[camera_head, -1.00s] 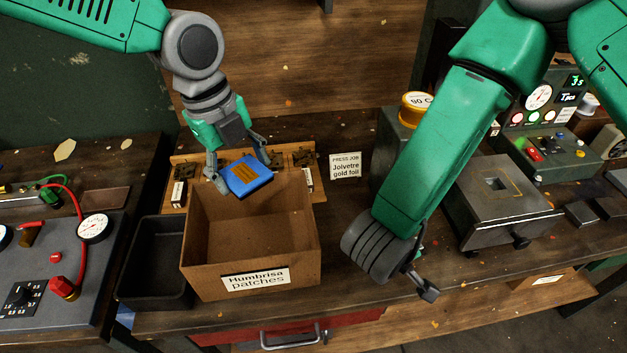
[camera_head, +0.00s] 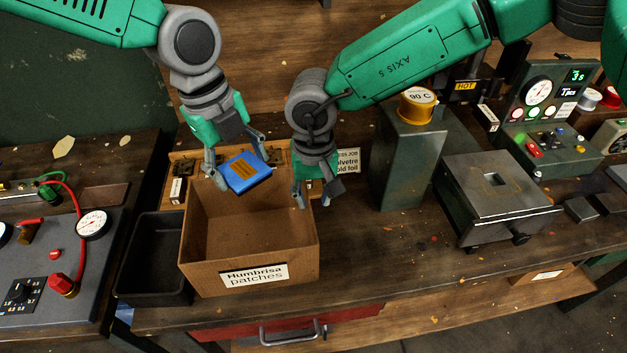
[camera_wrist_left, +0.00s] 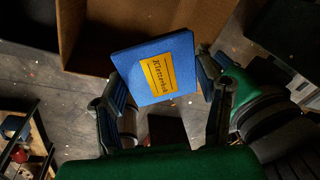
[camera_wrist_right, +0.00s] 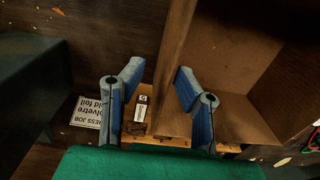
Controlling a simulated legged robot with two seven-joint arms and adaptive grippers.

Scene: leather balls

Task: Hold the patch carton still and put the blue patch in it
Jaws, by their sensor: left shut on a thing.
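The patch carton (camera_head: 300,258) is an open brown box labelled "Humbrisa patches" and stands on the bench. My left gripper (camera_head: 241,168) is shut on the blue patch (camera_head: 240,184), a flat blue piece with a yellow label, above the carton's back edge. In the left wrist view the blue patch (camera_wrist_left: 140,85) sits between both fingers beside the carton (camera_wrist_left: 90,40). My right gripper (camera_head: 314,196) is at the carton's right wall. In the right wrist view its fingers (camera_wrist_right: 160,88) are spread apart, with the wall's edge (camera_wrist_right: 172,118) between them.
A black bin (camera_head: 150,262) stands directly left of the carton. A grey post with a yellow cap (camera_head: 417,105) and a metal press (camera_head: 500,210) stand to the right. A sign (camera_head: 349,160) is behind my right gripper.

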